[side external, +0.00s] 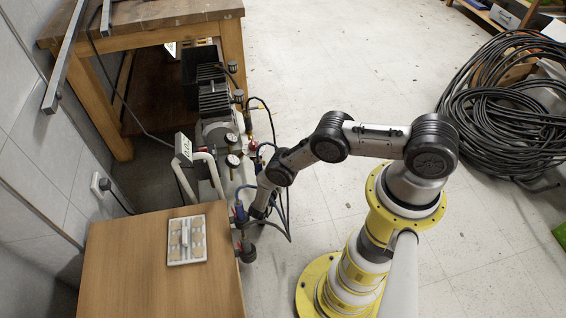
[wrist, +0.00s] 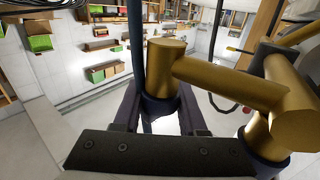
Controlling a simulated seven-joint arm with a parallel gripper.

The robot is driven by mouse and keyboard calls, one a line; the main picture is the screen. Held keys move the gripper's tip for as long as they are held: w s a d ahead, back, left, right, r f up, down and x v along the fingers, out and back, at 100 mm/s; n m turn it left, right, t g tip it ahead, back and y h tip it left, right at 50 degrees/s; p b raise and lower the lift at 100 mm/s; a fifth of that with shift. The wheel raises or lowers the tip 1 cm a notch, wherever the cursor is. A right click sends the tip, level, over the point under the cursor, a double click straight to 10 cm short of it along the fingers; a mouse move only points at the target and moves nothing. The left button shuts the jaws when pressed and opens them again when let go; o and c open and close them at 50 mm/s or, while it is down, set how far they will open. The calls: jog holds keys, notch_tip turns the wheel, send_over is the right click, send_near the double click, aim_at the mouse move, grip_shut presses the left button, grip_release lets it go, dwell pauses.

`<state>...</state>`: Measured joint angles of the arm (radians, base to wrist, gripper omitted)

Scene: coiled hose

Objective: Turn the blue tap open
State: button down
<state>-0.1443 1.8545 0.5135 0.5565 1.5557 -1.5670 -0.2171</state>
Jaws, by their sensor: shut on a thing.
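The blue tap (side external: 240,211) is on the pipework beside the front wooden table's right edge, small and partly hidden by my arm's end. My gripper (side external: 246,216) reaches it from the right. In the wrist view, my gripper (wrist: 160,112) has its two dark fingers either side of a dark blue part under an upright brass fitting (wrist: 166,62), and is shut on it. This blue part looks like the tap. A brass pipe runs right from the fitting to another brass joint. The tap's angle cannot be told.
A wooden table (side external: 150,270) with a switch plate (side external: 187,240) is close on the left. Gauges (side external: 233,150), hoses and a pump (side external: 213,98) stand behind the tap. A coiled black hose (side external: 500,110) lies far right. The floor (side external: 350,90) between is clear.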

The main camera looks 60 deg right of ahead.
jog(key=shift+g, duration=0.3)
jog(key=c, duration=0.7)
grip_release()
jog(key=shift+c, duration=0.2)
jog(key=s+a+r, duration=0.5)
jog(key=s+r, duration=0.8)
jog(key=shift+s+a, duration=0.1)
jog(key=shift+c, duration=0.3)
